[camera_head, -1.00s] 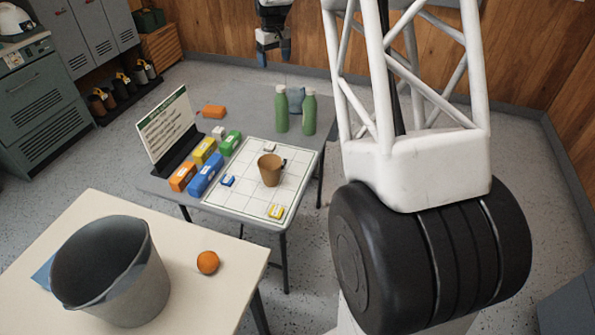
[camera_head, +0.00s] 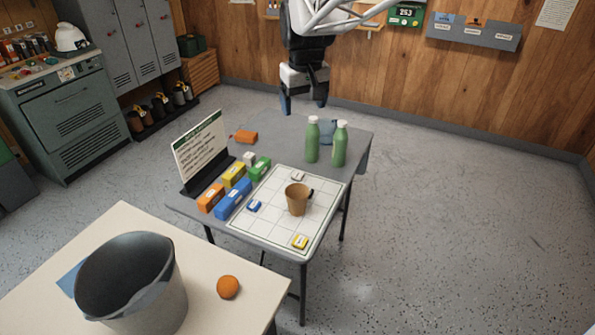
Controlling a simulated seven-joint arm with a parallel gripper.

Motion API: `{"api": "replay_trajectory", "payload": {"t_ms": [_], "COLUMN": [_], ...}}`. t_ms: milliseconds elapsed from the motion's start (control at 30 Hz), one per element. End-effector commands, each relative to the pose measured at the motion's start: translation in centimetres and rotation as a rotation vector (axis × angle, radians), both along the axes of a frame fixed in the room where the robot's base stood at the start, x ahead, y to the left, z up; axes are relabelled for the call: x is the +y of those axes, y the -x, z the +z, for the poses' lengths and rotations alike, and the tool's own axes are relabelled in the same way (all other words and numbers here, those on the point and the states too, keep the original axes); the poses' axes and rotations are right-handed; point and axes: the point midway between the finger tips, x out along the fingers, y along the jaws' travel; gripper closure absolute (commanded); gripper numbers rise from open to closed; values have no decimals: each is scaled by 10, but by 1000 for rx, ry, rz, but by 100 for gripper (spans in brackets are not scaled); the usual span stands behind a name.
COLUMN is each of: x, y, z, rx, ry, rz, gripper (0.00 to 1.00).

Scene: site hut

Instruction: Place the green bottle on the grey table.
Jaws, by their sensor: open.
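Two green bottles with pale caps stand upright side by side near the far right edge of the grey table: the left bottle (camera_head: 312,142) and the right bottle (camera_head: 340,146). Which one the task means cannot be told. The grey table (camera_head: 285,140) stands in the middle of the view. My gripper (camera_head: 304,103) is open and empty, its fingers pointing down, in the picture just above the bottles and the table's far edge. It appears apart from both bottles.
A white grid board (camera_head: 268,222) on the grey table bears a brown cup (camera_head: 297,199) and small blocks. Coloured boxes and a sign (camera_head: 200,150) stand left. A blue-grey item (camera_head: 328,128) is partly hidden behind the bottles. A cream table (camera_head: 125,222) holds a bucket (camera_head: 150,295) and an orange ball (camera_head: 228,287).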

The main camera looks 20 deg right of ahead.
Motion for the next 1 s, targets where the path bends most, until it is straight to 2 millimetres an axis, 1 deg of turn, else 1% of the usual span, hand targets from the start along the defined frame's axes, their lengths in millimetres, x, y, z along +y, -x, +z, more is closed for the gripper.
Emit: {"api": "replay_trajectory", "payload": {"t_ms": [33, 200, 333, 467, 700, 800, 900, 1000], "x": [5, 19, 29, 38, 51, 55, 58, 60], "y": [16, 65, 103, 140, 207, 232, 252, 265], "z": [2, 2, -2, -7, -25, -34, -42, -49], "rx": [-6, -24, -37, -52, -76, -85, -92, -98], "ry": [-1, -2, -5, -7, -14, -17, -19, -21], "rz": [-3, -15, -23, -33, -50, -57, -62, -67], "gripper": [21, 21, 21, 21, 21, 21, 21, 21]}}
